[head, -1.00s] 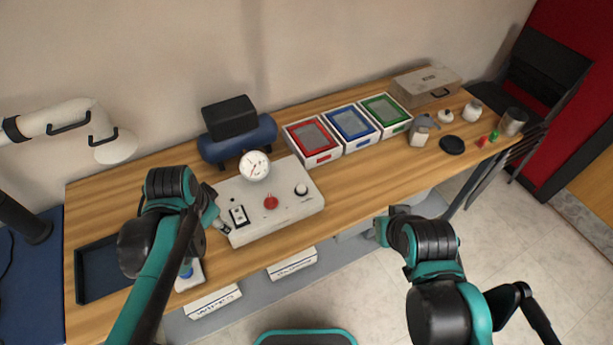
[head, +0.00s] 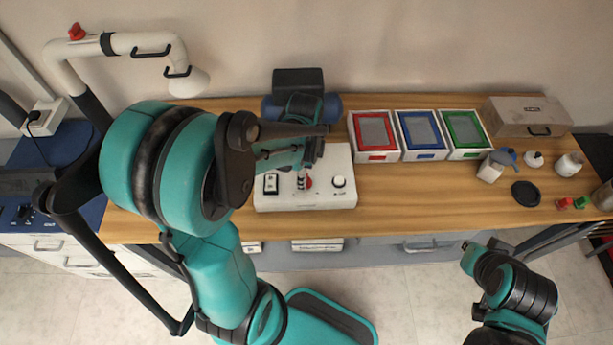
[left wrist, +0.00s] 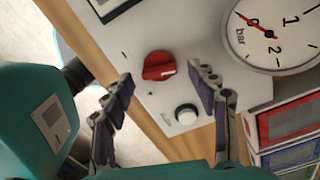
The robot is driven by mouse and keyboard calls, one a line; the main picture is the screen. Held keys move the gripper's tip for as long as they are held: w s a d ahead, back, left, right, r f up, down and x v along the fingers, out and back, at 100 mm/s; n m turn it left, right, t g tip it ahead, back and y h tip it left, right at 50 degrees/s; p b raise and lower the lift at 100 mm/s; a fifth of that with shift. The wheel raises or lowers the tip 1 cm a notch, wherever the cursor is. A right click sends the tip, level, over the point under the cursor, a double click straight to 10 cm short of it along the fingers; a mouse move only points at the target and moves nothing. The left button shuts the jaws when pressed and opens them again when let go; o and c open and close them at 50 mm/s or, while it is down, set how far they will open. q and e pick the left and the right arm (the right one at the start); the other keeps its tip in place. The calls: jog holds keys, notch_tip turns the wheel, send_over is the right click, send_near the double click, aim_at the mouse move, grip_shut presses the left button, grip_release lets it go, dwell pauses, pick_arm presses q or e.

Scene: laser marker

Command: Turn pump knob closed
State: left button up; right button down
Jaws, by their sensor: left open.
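The white pump control panel (head: 325,196) lies on the wooden bench. Its red knob (head: 308,182) is partly hidden by my left arm in the head view. In the left wrist view the red knob (left wrist: 157,66) shows clearly, with a white pointer mark on its right side. My left gripper (left wrist: 165,85) is open, its two fingers on either side of the knob and apart from it. A white round knob (left wrist: 186,113) sits beside the red one. The pressure gauge (left wrist: 275,32) has a red needle near 0. My right gripper (head: 478,250) is in front of the bench; its fingers are unclear.
A black switch (head: 271,184) is on the panel's left. The blue compressor (head: 333,105) stands behind the panel. Red, blue and green framed boxes (head: 374,130) stand to the right. A white fume arm (head: 130,43) hangs at upper left. Bench front right (head: 430,205) is clear.

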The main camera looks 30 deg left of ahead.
pick_arm(q)
jog(key=shift+f, duration=0.5)
jog(key=c, duration=1.2)
jog(key=shift+o, duration=0.2)
